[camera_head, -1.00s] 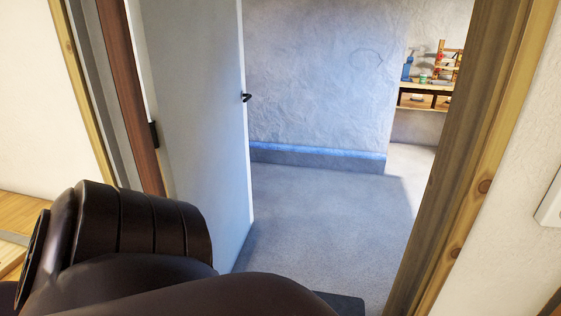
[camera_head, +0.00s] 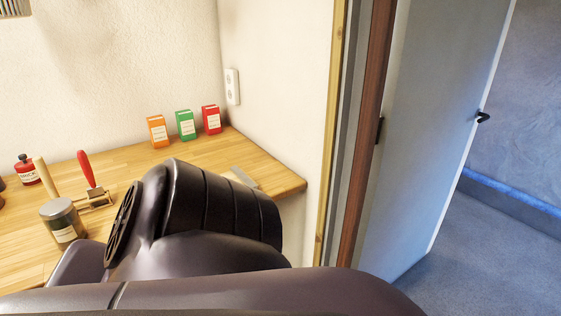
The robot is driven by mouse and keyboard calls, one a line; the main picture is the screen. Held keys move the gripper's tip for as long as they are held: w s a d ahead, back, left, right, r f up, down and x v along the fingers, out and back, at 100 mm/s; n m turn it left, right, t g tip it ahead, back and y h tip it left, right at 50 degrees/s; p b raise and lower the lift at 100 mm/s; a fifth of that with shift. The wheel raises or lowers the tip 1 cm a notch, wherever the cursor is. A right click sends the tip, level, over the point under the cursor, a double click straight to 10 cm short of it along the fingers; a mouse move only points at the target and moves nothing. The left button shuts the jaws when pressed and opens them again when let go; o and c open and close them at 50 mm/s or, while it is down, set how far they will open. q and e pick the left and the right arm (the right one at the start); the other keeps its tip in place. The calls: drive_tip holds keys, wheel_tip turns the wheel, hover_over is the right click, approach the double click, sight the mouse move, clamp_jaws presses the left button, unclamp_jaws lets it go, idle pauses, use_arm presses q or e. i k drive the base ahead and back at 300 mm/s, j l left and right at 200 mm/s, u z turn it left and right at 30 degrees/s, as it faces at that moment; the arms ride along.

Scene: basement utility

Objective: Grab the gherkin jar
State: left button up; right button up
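A jar (camera_head: 64,224) with a grey lid, dark greenish sides and a pale label stands upright on the wooden worktop at the left. It may be the gherkin jar, but its label is too small to read. Part of my own dark arm fills the lower middle of the view, to the right of the jar. Neither of my grippers shows, so I cannot see whether they are open or shut.
The worktop (camera_head: 150,174) holds a red-handled tool (camera_head: 90,178), a wooden-handled tool (camera_head: 42,174), a red labelled bottle (camera_head: 27,172), and orange (camera_head: 157,131), green (camera_head: 185,125) and red (camera_head: 211,120) boxes. An open door (camera_head: 430,140) and clear grey floor (camera_head: 470,265) are at right.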

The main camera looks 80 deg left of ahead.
sight(61, 219)
drive_tip(key=u, duration=4)
